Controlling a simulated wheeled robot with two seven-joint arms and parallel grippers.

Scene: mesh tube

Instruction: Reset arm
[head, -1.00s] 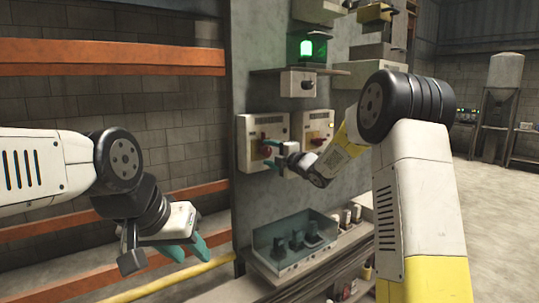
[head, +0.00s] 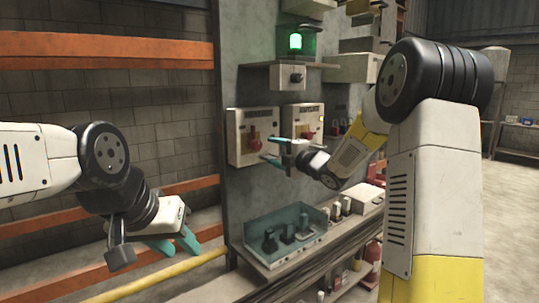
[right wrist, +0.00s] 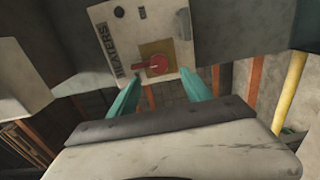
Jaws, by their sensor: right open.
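My right gripper (head: 273,149) is in front of the wall panel (head: 242,88), near two switch boxes with red knobs. In the right wrist view its teal fingers (right wrist: 168,94) are spread with nothing between them. Beyond them is a box labelled HEATERS (right wrist: 135,42) with a red knob (right wrist: 153,65) on a yellow plate; fingers and knob look apart. My left gripper (head: 174,246) hangs at the lower left, its teal fingers apart and empty, clear of the panel.
A green lamp (head: 295,42) is lit above a box with a dark knob (head: 289,78). A blue-grey tray (head: 286,250) with several dark items sits on the shelf below. Orange rails (head: 105,50) and a yellow bar (head: 160,276) run at left.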

